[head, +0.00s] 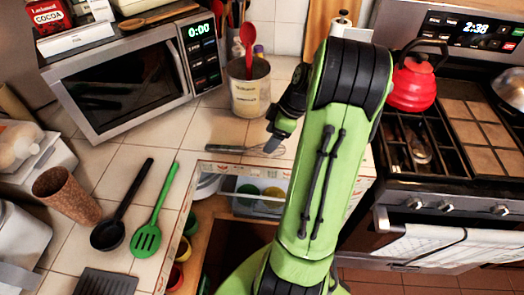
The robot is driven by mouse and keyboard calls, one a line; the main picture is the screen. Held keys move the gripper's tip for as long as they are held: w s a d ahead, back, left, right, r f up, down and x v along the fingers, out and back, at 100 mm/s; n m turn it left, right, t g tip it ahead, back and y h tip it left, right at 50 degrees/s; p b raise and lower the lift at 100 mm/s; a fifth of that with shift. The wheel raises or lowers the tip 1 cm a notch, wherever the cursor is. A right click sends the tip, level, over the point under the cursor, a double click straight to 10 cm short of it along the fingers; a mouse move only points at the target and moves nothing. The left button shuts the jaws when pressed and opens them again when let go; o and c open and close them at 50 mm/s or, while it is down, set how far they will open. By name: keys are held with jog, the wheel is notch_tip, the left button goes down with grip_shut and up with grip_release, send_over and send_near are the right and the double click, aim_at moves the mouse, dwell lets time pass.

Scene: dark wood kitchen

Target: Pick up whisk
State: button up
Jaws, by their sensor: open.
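A whisk (228,150) lies on the tiled counter in front of the utensil crock, its grey handle to the left and its wire end to the right. My gripper (274,142) is above the counter at the whisk's right end and partly overlaps the wires in the picture. It is open and nothing shows between its fingers. I cannot tell the exact height of the fingers above the whisk.
A cream utensil crock (250,95) with a red spoon stands just behind the whisk. A microwave (130,75) is to the left. A black ladle (122,205) and a green slotted spatula (155,210) lie front left. An open drawer (180,235) is below the counter edge. A red kettle (417,82) sits on the stove at right.

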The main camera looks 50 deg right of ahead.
aim_at(248, 149)
jog(key=b+x, duration=0.1)
jog(key=x, duration=0.4)
jog(key=shift+w+f, duration=0.1)
jog(key=shift+f, duration=0.15)
jog(key=shift+r, duration=0.1)
jog(key=shift+c, duration=0.5)
jog(key=c, duration=1)
jog(key=shift+r, duration=0.1)
jog(key=shift+c, duration=0.2)
